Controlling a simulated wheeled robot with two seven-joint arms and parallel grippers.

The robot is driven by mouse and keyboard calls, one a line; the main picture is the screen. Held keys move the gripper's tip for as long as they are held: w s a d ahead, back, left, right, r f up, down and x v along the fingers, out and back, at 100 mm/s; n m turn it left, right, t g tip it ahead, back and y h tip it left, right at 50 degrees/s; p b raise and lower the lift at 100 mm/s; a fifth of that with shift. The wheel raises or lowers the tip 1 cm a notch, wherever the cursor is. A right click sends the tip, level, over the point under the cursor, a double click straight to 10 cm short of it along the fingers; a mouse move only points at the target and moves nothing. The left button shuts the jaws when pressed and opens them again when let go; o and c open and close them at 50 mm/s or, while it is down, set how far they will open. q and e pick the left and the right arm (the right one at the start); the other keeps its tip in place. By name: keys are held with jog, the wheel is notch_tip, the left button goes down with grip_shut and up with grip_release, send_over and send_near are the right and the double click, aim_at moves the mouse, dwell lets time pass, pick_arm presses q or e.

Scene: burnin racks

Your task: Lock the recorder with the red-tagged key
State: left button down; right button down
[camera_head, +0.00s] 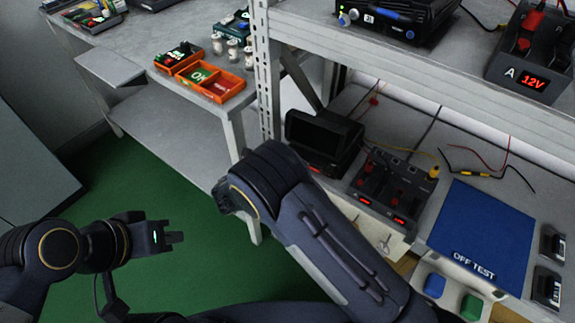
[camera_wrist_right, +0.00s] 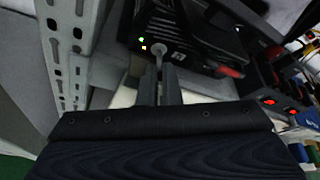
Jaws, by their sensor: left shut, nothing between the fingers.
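The recorder (camera_head: 320,140) is a black box on the lower shelf of the rack, and its dark front fills the top of the right wrist view (camera_wrist_right: 185,45). In that view my right gripper (camera_wrist_right: 160,78) has its fingers close together on a thin grey key shank, which meets a round silver lock (camera_wrist_right: 159,48) on the black front. How deep the key sits is unclear. A small red piece (camera_wrist_right: 230,72) shows to the right; I cannot tell whether it is the tag. My right arm hides its gripper in the head view. My left gripper (camera_head: 176,238) is shut and empty over the green floor.
The rack's perforated post (camera_head: 266,70) stands close to my right arm. A meter unit (camera_head: 390,185) with red displays and a blue mat (camera_head: 485,230) lie to the right. An orange tray (camera_head: 210,82) is on the left bench. Open green floor lies below.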

jog(key=shift+f+n+h, duration=0.1)
jog(key=shift+n+h, duration=0.5)
jog(key=shift+n, duration=0.2)
jog(key=c, duration=1.9)
grip_release()
jog(key=shift+a, duration=0.1)
jog(key=v, duration=0.7)
jog(key=shift+a, duration=0.35)
jog(key=shift+s, duration=0.15)
